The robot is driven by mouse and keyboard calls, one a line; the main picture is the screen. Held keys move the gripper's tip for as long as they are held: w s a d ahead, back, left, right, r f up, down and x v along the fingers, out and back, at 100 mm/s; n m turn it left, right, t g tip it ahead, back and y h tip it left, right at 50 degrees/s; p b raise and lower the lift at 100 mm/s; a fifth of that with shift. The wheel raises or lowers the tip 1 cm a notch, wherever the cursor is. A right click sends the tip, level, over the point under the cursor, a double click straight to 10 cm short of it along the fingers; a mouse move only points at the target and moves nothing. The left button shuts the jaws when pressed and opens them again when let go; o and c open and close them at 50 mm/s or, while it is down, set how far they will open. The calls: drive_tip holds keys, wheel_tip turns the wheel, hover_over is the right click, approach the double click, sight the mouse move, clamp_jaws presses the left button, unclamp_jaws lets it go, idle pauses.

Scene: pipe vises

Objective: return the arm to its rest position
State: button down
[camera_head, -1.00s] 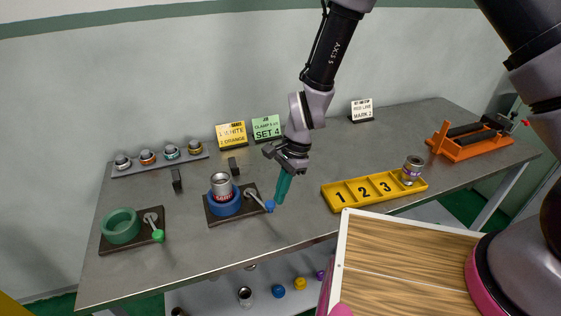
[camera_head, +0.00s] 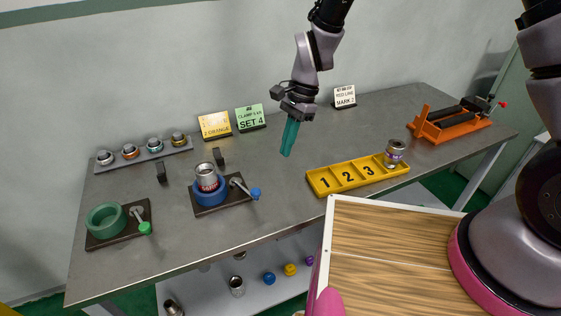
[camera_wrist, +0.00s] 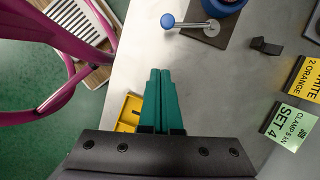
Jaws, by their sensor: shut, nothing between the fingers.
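My gripper (camera_head: 287,153) hangs from my arm above the middle of the grey bench, with its teal fingers together and nothing between them. In the wrist view the same teal fingers (camera_wrist: 162,75) lie side by side, pointing toward the bench top. To the left, a blue ring vise (camera_head: 210,190) with a blue-tipped lever holds a silver pipe piece (camera_head: 206,172) with a red band, upright. The yellow numbered tray (camera_head: 324,181) lies to the right of my gripper, with a silver and purple piece (camera_head: 394,152) at its slot 3 end.
A green ring vise (camera_head: 106,219) sits at the bench's left, a rack of several fittings (camera_head: 130,160) behind it. Cards (camera_head: 250,118) stand along the back. An orange vise (camera_head: 448,127) is at the far right. Several fittings lie on the lower shelf (camera_head: 255,296).

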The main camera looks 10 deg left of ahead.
drive_tip(key=shift+w+d+r, duration=0.15)
drive_tip(key=shift+d+r, duration=0.05)
drive_tip(key=shift+r, duration=0.45)
